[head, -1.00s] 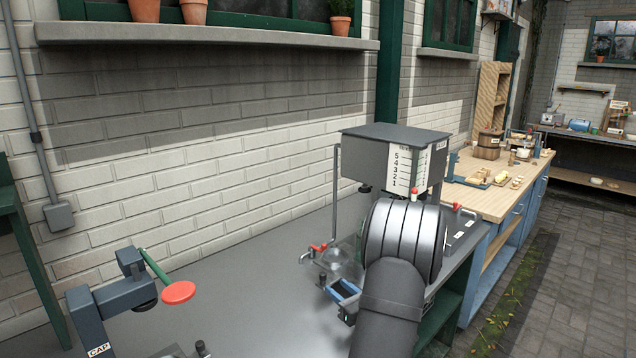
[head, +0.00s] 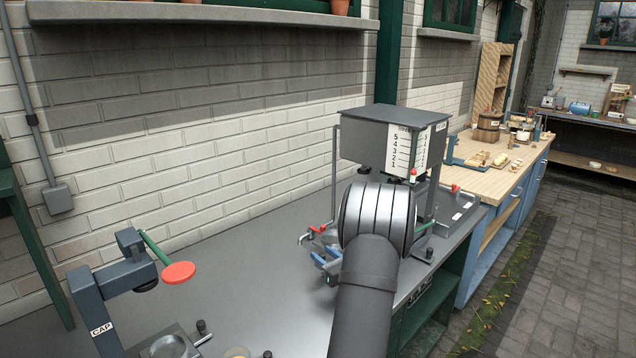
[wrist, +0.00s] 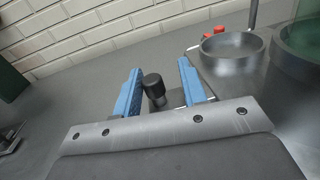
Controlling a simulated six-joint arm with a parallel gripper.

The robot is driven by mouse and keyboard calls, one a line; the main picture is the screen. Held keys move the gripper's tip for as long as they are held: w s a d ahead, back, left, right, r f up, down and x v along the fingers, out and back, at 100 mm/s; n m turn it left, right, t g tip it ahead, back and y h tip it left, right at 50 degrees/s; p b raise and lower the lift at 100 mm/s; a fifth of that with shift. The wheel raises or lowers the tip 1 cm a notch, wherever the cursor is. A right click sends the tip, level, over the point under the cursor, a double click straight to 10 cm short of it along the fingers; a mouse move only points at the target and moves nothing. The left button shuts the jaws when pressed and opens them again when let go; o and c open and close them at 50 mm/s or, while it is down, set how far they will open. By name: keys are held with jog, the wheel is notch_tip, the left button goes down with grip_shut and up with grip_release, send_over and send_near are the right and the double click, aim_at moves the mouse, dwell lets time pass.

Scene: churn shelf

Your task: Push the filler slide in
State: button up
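The filler machine (head: 374,135), a dark grey box with a white number scale, stands on the bench. Its lower part is largely hidden behind my arm in the head view. In the wrist view a black round knob (wrist: 153,87) stands between the blue fingers of my gripper (wrist: 158,68), which are apart with gaps on both sides. It looks like a slide's knob, but its slide is mostly hidden. My gripper also shows in the head view (head: 325,262), low beside the filler, left of my wrist.
A metal cup or ring (wrist: 232,52) and a clear cylinder lie to the right in the wrist view. Red-handled taps (head: 316,229) are near the gripper. The capping stand (head: 108,285) with its red-ended lever is at the left. The bench between is clear.

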jog(key=v, duration=1.7)
jog(key=shift+s+a+r, duration=0.15)
jog(key=shift+a+r, duration=0.05)
jog(key=shift+a, duration=0.1)
jog(key=x, duration=1.7)
jog(key=shift+a, duration=0.1)
jog(key=shift+c, duration=0.2)
grip_shut()
